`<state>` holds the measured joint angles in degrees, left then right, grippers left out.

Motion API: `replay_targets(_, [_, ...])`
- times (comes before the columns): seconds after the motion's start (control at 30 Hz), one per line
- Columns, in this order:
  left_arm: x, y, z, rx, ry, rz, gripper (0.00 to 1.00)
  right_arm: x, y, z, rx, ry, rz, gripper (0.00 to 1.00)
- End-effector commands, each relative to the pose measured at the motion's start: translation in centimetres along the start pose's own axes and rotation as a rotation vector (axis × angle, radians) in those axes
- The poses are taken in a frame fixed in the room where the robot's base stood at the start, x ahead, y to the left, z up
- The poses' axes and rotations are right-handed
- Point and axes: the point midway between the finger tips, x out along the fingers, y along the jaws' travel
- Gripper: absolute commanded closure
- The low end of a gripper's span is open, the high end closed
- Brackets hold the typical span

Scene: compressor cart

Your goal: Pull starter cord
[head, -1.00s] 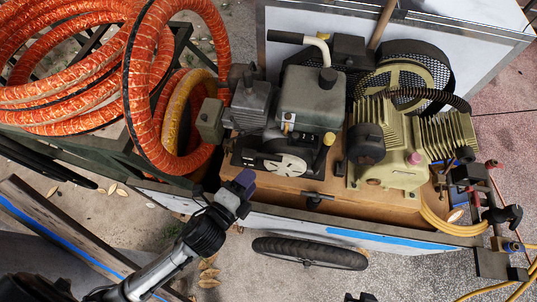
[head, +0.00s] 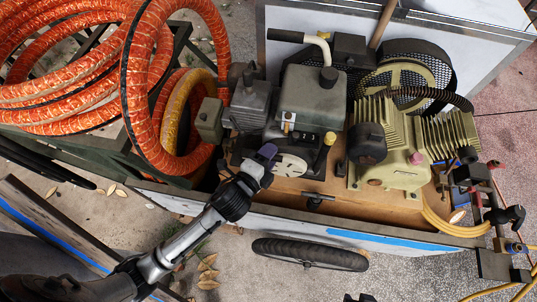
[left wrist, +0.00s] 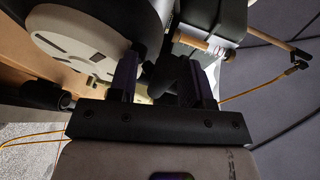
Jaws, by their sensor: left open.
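The engine's starter housing, a pale disc with dark slots (head: 290,165), faces the front of the cart; it fills the upper left of the left wrist view (left wrist: 85,40). My left gripper (head: 267,156) is at the left edge of this disc, with its purple-tipped fingers pointing at the engine. In the left wrist view its fingers (left wrist: 165,82) stand apart, with a dark part, possibly the starter handle (left wrist: 164,72), between or just beyond them. I cannot tell if they touch it. The cord itself is not visible. A black shape at the bottom edge may be my right gripper (head: 360,298).
The engine's grey tank (head: 311,97) is above the disc. Orange hose coils (head: 135,90) stand close on the left. The ground before the wheel (head: 310,254) is clear.

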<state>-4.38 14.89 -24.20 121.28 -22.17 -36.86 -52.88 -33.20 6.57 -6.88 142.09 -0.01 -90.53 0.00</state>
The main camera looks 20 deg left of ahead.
Motion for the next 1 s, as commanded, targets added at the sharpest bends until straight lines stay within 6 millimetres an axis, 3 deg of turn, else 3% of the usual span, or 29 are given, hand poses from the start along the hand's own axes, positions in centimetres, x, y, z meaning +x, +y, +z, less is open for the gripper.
replay_targets(0.07, [0.0,0.0,0.0,0.000,0.000,0.000,0.55,0.0,0.0,0.0,-0.001,-0.001,0.001,0.57])
replay_targets(0.53, [0.0,0.0,0.0,0.000,0.000,0.000,0.99,0.0,0.3,0.1,-0.009,-0.003,0.007,0.57])
replay_targets(0.87, [-0.1,-0.1,0.0,0.000,0.000,0.000,1.00,-0.1,0.2,0.1,-0.005,-0.002,0.004,0.57])
replay_targets(1.0, [-0.3,-0.9,-0.8,0.002,0.012,0.001,1.00,-1.1,0.1,-0.3,-0.002,-0.002,0.001,0.57])
